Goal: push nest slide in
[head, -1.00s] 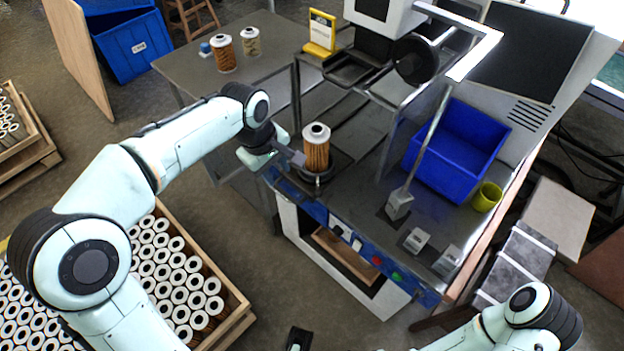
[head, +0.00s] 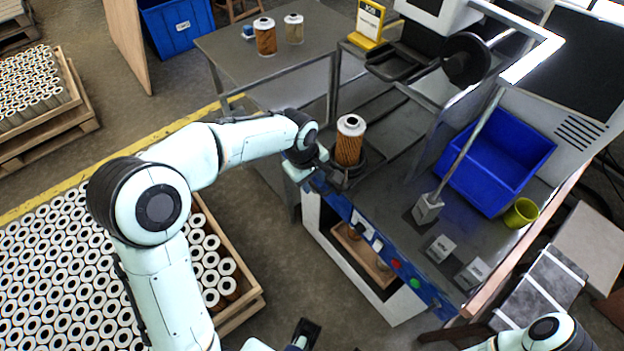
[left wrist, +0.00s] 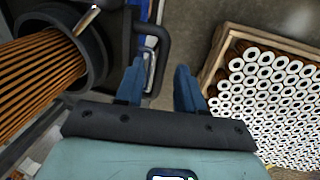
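A filter cartridge (head: 349,143) with orange-brown pleats and a white top stands upright in the dark round nest (head: 352,177) at the left end of the machine bench. In the left wrist view the nest (left wrist: 97,48) is a dark ring around the pleated cartridge (left wrist: 40,72), with a dark looped handle (left wrist: 163,50) beside it. My left gripper (head: 317,181) is at the bench's front edge, close beside the nest. Its blue fingers (left wrist: 158,85) are apart with nothing gripped; the left one is near the handle, contact unclear. My right gripper (head: 303,332) is low at the bottom edge, its fingers unclear.
A blue bin (head: 497,165), a green cup (head: 521,212) and a lever with a grey block (head: 428,209) are on the bench to the right. A crate of cartridges (head: 252,299) stands on the floor at left. Two cartridges stand on the back table (head: 222,47).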

